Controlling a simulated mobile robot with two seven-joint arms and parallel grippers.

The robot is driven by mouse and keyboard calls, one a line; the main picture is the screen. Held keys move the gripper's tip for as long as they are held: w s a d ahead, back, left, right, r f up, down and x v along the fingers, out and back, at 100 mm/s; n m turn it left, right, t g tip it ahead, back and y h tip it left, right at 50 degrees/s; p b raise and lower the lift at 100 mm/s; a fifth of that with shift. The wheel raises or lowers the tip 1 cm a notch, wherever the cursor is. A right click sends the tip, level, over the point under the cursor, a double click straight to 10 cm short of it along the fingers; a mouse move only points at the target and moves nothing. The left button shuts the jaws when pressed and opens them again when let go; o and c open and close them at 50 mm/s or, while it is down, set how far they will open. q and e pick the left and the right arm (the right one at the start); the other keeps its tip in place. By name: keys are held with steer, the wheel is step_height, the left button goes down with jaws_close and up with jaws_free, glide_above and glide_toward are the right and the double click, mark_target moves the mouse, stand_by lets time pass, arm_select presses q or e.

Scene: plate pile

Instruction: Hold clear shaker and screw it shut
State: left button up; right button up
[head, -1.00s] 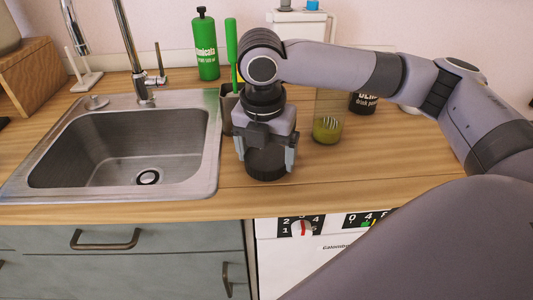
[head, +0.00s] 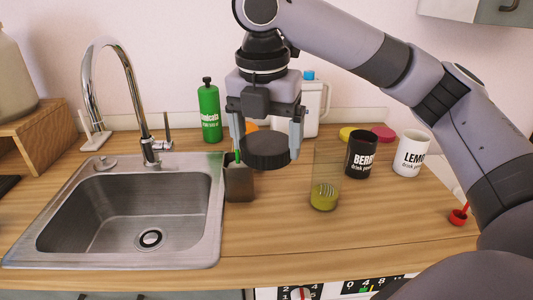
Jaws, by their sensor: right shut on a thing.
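The clear shaker (head: 326,178) stands upright and open-topped on the wooden counter, with yellow-green contents at its bottom. A black round lid (head: 265,150) is held in my right gripper (head: 266,140), which points down and is shut on it. The lid is in the air, to the left of the shaker and apart from it. My left gripper is not in view.
A dark holder (head: 239,183) stands below and left of the lid. A black berry tub (head: 362,154) and a white lemon tub (head: 411,153) stand right of the shaker. The sink (head: 125,215) is at left. A green bottle (head: 209,111) and white jug (head: 314,104) stand behind. Front counter is clear.

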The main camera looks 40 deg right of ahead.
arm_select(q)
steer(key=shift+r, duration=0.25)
arm_select(e)
steer(key=shift+r, duration=0.6)
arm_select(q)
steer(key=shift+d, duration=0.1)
arm_select(e)
steer(key=shift+f, duration=0.1)
steer(key=shift+w+a+f+m, duration=0.1)
steer(key=shift+f+m, duration=0.15)
steer(key=shift+m, duration=0.25)
steer(key=a+f+m, duration=0.1)
steer(key=f+m, duration=0.3)
steer(key=m, duration=0.3)
steer(key=a+f+m+g, duration=0.1)
steer(key=f+m, duration=0.4)
steer(key=m, duration=0.2)
steer(key=a+f+m+g+y, duration=0.1)
steer(key=a+f+m, duration=0.1)
steer(key=f+m, duration=0.3)
steer(key=shift+w+f+m, duration=0.1)
steer(key=shift+f+m, duration=0.05)
steer(key=shift+m, duration=1.45)
steer(key=shift+a+f+m, duration=0.1)
steer(key=shift+f+m, duration=0.4)
steer(key=shift+m, duration=0.5)
